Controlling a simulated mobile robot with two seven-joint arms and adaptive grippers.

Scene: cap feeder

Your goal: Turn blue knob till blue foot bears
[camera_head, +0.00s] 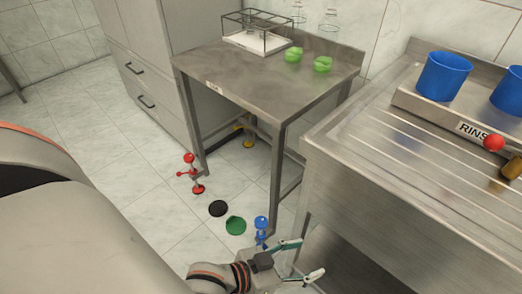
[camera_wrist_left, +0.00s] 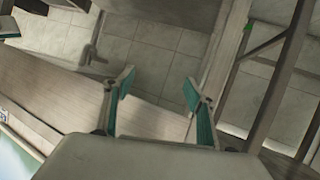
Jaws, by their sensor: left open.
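The blue knob (camera_head: 262,222) is at the bottom of the steel table's front right leg (camera_head: 278,180), low near the floor. A blue piece that looks like the foot (camera_head: 262,238) shows just below it, partly hidden by my left arm. I cannot tell whether it touches the floor. My left gripper (camera_head: 303,260) is open and empty, with teal-lined fingers, to the right of and nearer than the knob. Its fingers also show in the left wrist view (camera_wrist_left: 158,98), with nothing between them; no blue knob can be made out there. My right gripper is out of view.
A red knob (camera_head: 188,158) is at the front left leg, and a yellow foot (camera_head: 248,143) farther back. A green disc (camera_head: 236,226) and a black disc (camera_head: 217,208) lie on the floor. The steel sink counter (camera_head: 340,190) stands close on the right.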

